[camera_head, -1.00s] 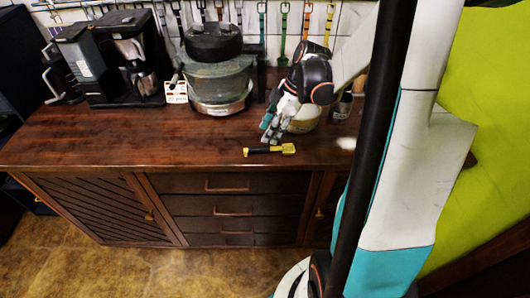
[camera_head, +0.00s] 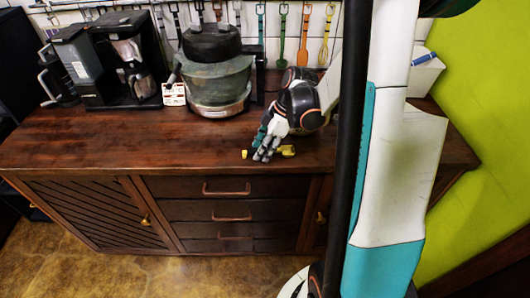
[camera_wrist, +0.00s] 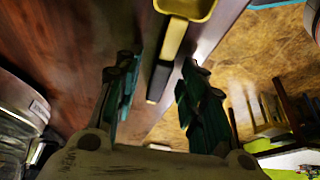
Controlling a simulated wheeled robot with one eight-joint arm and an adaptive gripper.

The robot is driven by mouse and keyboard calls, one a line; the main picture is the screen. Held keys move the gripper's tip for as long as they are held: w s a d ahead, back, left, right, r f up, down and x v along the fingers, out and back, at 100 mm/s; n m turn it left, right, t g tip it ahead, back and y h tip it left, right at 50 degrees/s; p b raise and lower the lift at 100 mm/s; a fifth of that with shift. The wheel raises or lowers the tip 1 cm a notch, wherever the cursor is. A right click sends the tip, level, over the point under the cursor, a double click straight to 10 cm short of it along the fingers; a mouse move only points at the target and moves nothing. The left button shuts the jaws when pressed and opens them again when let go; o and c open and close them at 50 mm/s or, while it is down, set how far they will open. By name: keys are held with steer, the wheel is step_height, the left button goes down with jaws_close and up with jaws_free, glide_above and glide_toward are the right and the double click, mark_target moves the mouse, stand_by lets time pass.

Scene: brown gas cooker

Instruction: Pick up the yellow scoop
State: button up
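The yellow scoop lies on the dark wooden counter (camera_head: 110,150) near its front edge. My gripper (camera_wrist: 159,66) is open, with one finger on each side of the handle. Gaps show between the handle and both fingers.
A pot-like appliance with a dark lid (camera_head: 218,80) stands behind my gripper. A coffee maker (camera_head: 122,60) stands at the back left. Utensils hang along the back wall. The left front of the counter is clear.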

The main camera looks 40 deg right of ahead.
jaws_close()
step_height(320, 180, up, 20)
steer(key=p, duration=0.6)
stand_by(0.6)
